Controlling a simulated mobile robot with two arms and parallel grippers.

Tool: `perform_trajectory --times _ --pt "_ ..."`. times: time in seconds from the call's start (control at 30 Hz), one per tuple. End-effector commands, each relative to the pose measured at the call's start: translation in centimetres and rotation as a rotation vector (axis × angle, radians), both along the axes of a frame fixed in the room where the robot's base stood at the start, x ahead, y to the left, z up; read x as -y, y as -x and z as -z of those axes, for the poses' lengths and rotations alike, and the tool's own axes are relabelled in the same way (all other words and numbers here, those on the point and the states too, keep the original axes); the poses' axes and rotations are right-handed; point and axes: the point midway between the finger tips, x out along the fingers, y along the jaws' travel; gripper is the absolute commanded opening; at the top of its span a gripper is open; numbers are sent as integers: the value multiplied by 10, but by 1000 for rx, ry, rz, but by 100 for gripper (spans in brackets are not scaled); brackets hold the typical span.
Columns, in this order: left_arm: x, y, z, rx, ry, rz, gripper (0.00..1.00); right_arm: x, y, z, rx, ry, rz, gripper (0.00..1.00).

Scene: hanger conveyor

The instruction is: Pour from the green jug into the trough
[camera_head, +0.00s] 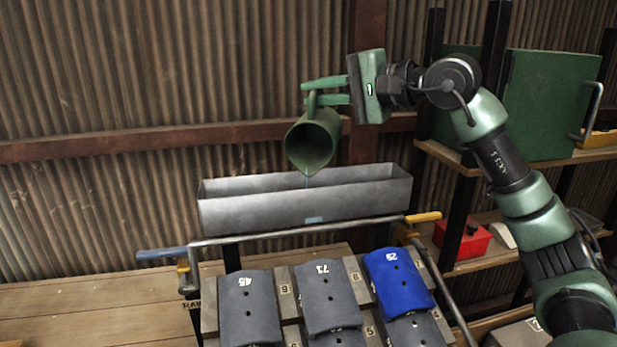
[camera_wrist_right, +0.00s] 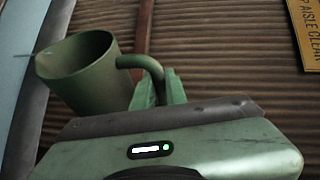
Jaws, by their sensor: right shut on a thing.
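The green jug (camera_head: 312,146) is held tilted above the trough, its mouth facing forward and its spout pointing down. A thin pale-blue stream shows just under the spout, over the trough's opening. My right gripper (camera_head: 315,93) is shut on the jug's handle. In the right wrist view the jug (camera_wrist_right: 78,72) hangs beyond the gripper (camera_wrist_right: 160,88), with the handle between the fingers. The grey metal trough (camera_head: 300,207) is long and open-topped; a small light-blue mark shows on its front wall. Its inside is mostly hidden. My left gripper is not in view.
A metal rail (camera_head: 300,231) with a yellow end and a blue end runs in front of the trough. Numbered grey pads and a blue pad (camera_head: 398,282) lie below it. Shelves with a red box (camera_head: 462,239) stand at right. A corrugated wall is behind.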

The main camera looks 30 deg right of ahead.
Motion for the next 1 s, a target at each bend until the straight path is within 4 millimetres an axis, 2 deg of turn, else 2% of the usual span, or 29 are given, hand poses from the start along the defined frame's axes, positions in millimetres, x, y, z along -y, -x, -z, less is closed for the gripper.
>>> perform_trajectory --times 0.03,0.1,0.43,0.53,0.87,1.0 --pt "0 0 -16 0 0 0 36 3 -3 -10 -23 -20 1 0" --pt "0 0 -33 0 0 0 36 8 -9 -16 -69 -57 2 0" --pt "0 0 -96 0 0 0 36 28 -34 -27 -277 -231 2 0" --pt "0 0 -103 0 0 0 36 31 -37 -25 -312 -258 1 0" --pt "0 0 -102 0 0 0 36 32 -38 -21 -323 -267 1 0" --pt "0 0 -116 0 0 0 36 34 -42 -26 -360 -299 1 0"
